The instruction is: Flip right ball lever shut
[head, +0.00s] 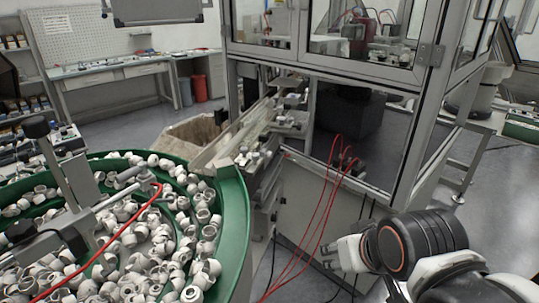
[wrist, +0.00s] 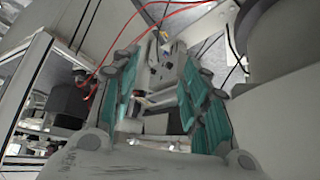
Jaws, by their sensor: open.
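My gripper (head: 343,252) is at the lower right of the head view, in front of the light cabinet under the glazed cell. In the wrist view its two teal-padded fingers (wrist: 158,65) stand wide apart with nothing held between them. Red hoses (head: 329,205) run down the cabinet from a small dark fitting cluster (head: 345,160), which is up and apart from my gripper in the head view. The right ball lever is too small to make out for sure, and whether it is open or shut cannot be told.
A green-rimmed bowl (head: 236,225) full of white caps fills the lower left. The glazed cell's metal post (head: 413,140) rises behind my arm. Red hoses (wrist: 150,12) also cross the top of the wrist view.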

